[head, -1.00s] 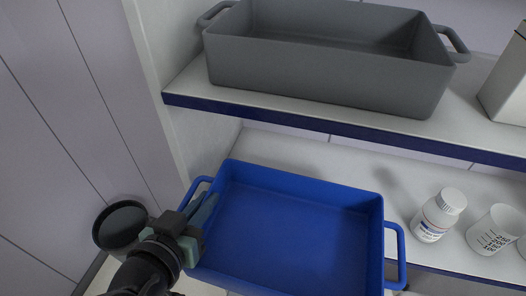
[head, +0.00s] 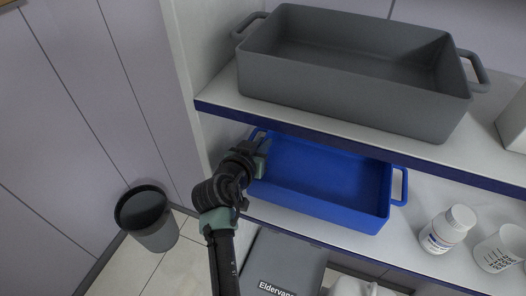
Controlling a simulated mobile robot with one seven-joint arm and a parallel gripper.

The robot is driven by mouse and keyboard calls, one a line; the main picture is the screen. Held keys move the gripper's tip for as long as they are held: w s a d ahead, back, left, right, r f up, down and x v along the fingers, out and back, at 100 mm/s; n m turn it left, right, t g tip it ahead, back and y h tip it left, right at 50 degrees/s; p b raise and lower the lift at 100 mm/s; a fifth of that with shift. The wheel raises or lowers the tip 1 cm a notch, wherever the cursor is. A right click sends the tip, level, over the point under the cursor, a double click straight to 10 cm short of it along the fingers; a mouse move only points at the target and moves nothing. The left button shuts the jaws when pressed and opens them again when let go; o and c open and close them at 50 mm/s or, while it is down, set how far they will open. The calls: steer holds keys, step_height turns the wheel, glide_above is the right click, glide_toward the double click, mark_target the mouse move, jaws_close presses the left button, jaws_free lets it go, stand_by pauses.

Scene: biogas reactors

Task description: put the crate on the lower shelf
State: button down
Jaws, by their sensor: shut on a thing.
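The blue crate (head: 335,204) is at the lower shelf (head: 420,205), its far part hidden under the upper shelf's edge. It looks roughly level, and its front wall is near the shelf's front edge. Whether its base touches the shelf is hard to tell. My gripper (head: 262,160) is at the crate's left end, shut on its left side near the handle. The fingertips are partly hidden by my own wrist. The crate's right handle (head: 401,186) is free. The crate appears empty where I can see inside.
A grey crate (head: 350,92) stands on the upper shelf (head: 215,92) above. A white pill bottle (head: 447,230) and a beaker (head: 500,250) stand right of the blue crate. A dark bin (head: 150,220) stands on the floor at left. A grey box marked "Eldervane" (head: 280,265) is below.

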step_height(320, 180, down, 3)
steer(key=shift+f+p, duration=0.15)
steer(key=shift+p, duration=0.15)
steer(key=shift+w+f, duration=0.2)
steer(key=shift+f, duration=0.1)
steer(key=c, duration=1)
jaws_free()
steer(key=shift+s, duration=0.1)
steer(key=v, duration=1.2)
steer(key=shift+b, duration=0.4)
